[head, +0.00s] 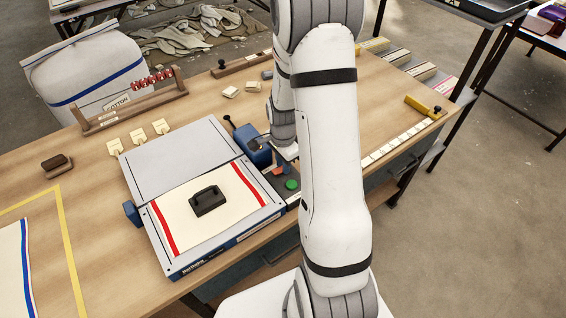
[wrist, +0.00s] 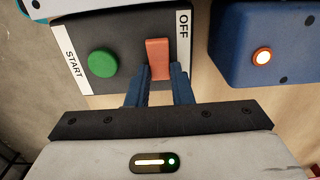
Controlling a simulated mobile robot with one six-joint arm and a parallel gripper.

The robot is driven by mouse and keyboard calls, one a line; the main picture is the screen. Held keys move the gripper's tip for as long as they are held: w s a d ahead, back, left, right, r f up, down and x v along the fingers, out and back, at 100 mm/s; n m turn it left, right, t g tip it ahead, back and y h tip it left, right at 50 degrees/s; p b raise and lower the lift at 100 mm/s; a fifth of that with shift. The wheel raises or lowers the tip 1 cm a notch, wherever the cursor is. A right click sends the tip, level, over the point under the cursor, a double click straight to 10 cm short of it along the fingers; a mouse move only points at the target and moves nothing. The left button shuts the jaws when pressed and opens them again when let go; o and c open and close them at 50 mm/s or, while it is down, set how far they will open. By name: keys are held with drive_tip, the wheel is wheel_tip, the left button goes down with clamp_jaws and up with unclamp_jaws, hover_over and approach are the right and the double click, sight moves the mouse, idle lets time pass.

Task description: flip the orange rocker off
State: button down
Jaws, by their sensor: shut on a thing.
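The orange rocker (wrist: 157,56) stands on a dark control panel (wrist: 125,20), between the green START button (wrist: 102,63) and the OFF label (wrist: 183,24). My gripper (wrist: 162,72) has its two blue fingers on either side of the rocker's near end, shut on it. The rocker's far part shows beyond the fingertips; the part between the fingers is partly hidden. In the head view, the rocker (head: 277,171) shows as a small orange patch under my gripper (head: 284,165), close to the green button (head: 292,184).
A blue box (wrist: 264,50) with a lit orange-rimmed lamp (wrist: 262,57) stands right of the panel. The grey folding machine (head: 178,153) holds a cream cloth with red stripes (head: 175,217) and a black handled block (head: 208,200).

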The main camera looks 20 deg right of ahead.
drive_tip(key=shift+f+b, duration=0.1)
drive_tip(key=shift+b, duration=0.2)
drive_tip(key=h+b, duration=0.1)
drive_tip(key=b, duration=0.2)
drive_tip(key=shift+a+f+h+b, duration=0.2)
drive_tip(key=shift+a+h+b, duration=0.1)
drive_tip(key=shift+h, duration=0.1)
drive_tip(key=shift+h+b, duration=0.3)
drive_tip(key=shift+b, duration=0.95)
drive_tip(key=h+b, duration=0.1)
drive_tip(key=b, duration=0.3)
drive_tip(key=shift+a+r+t+b, duration=0.1)
drive_tip(key=shift+a+t+b, duration=0.1)
drive_tip(key=shift+t+b, duration=0.2)
drive_tip(key=shift+s+r+h+b, duration=0.1)
drive_tip(key=shift+r+h+b, duration=0.15)
drive_tip(key=shift+h+b, duration=0.25)
drive_tip(key=shift+r, duration=0.1)
drive_tip(key=c, duration=1.3)
unclamp_jaws()
